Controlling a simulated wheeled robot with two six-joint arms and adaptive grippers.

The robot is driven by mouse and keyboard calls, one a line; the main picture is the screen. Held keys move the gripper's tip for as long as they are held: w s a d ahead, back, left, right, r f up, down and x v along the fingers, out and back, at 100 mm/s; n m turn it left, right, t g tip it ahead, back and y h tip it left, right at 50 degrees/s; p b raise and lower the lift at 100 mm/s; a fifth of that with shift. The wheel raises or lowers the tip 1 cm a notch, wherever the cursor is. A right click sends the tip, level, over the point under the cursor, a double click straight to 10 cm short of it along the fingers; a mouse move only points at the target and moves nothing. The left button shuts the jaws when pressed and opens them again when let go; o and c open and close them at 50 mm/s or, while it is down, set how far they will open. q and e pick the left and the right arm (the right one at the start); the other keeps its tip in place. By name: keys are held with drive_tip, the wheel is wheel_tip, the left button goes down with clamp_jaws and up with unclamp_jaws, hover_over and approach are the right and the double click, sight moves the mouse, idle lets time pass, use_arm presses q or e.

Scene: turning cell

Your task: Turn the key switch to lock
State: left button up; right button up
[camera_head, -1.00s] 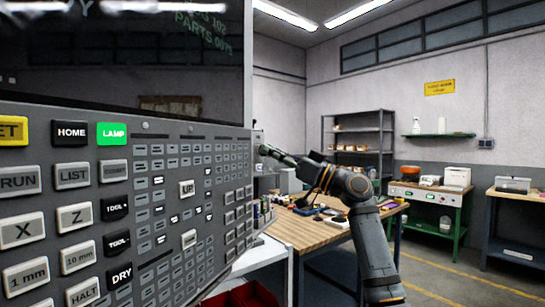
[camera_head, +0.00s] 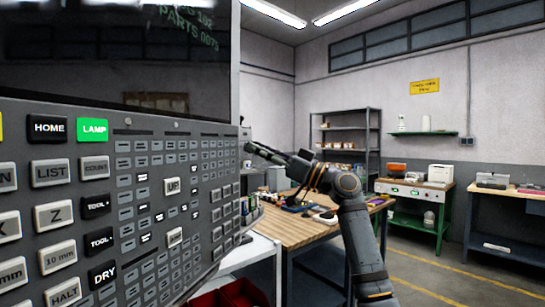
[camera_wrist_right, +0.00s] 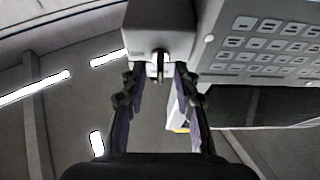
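In the right wrist view, a grey box (camera_wrist_right: 160,22) stands at the top of the picture. A small dark key (camera_wrist_right: 160,64) with a bright fitting sticks out of its near face. My right gripper (camera_wrist_right: 159,76) is open, with one finger on each side of the key and gaps between them. In the head view, my right gripper (camera_head: 255,149) is small and lies at the right edge of the control panel (camera_head: 130,128). The key cannot be made out there. My left gripper is not in view.
The panel with its many buttons fills the left of the head view, below a dark screen (camera_head: 120,60). A wooden workbench (camera_head: 310,230) with small items stands behind my right arm. A red bin (camera_head: 240,294) sits low beside the panel.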

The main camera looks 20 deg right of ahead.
drive_tip(key=v, duration=1.1)
drive_tip(key=shift+s+d+f, duration=0.1)
drive_tip(key=shift+f, duration=0.05)
